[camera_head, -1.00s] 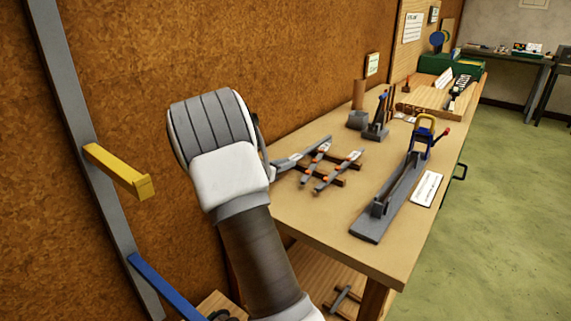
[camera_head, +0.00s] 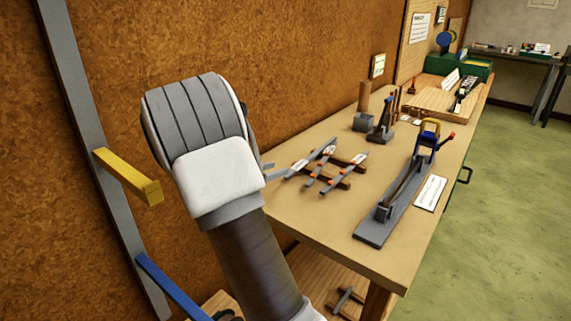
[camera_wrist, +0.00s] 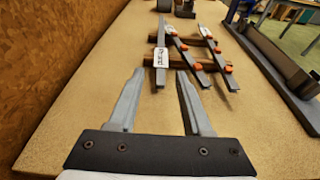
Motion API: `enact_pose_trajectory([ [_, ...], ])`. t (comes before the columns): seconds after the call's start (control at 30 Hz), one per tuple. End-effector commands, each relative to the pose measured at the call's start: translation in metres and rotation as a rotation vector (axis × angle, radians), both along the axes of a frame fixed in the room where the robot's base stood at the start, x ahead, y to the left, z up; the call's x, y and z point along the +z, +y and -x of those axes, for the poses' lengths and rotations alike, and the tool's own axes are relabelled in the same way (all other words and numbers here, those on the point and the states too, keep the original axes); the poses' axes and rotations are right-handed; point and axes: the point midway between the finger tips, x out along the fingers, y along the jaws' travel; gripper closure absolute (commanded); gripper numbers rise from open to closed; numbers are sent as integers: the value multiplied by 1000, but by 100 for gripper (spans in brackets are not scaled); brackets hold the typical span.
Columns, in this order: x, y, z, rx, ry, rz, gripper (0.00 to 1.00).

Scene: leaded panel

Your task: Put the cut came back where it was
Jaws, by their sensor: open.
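Several grey came strips lie on a rack of two dark wooden bars (camera_wrist: 192,63) on the bench. The leftmost strip (camera_wrist: 163,38) has a white tag and no orange clip visible on it; I cannot tell for sure that it is the cut came. It also shows in the head view (camera_head: 316,158). The strips to its right (camera_wrist: 189,58) carry orange clips at the bars. My gripper (camera_wrist: 160,73) is open and empty. Its fingertips are at the near end of the leftmost strip, which shows in the gap between them, apart from both. In the head view the gripper (camera_head: 270,170) is partly hidden by my wrist.
A long grey tool with a blue and yellow head (camera_head: 400,200) stands right of the rack, a white card (camera_head: 431,193) beside it. Small upright tools (camera_head: 382,125) stand behind. A cork wall and a yellow bracket (camera_head: 128,177) are on the left. The near bench top is clear.

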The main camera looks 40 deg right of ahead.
Motion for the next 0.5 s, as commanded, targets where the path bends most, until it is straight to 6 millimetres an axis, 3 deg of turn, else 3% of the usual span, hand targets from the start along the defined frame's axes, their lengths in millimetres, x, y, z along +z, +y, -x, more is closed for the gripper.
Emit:
enact_pose_trajectory([
  [0.2,8,30,8,2,1,-1,50],
  [0.37,13,36,16,-17,-21,-21,50],
  [0.5,25,39,40,-98,-117,-120,50],
])
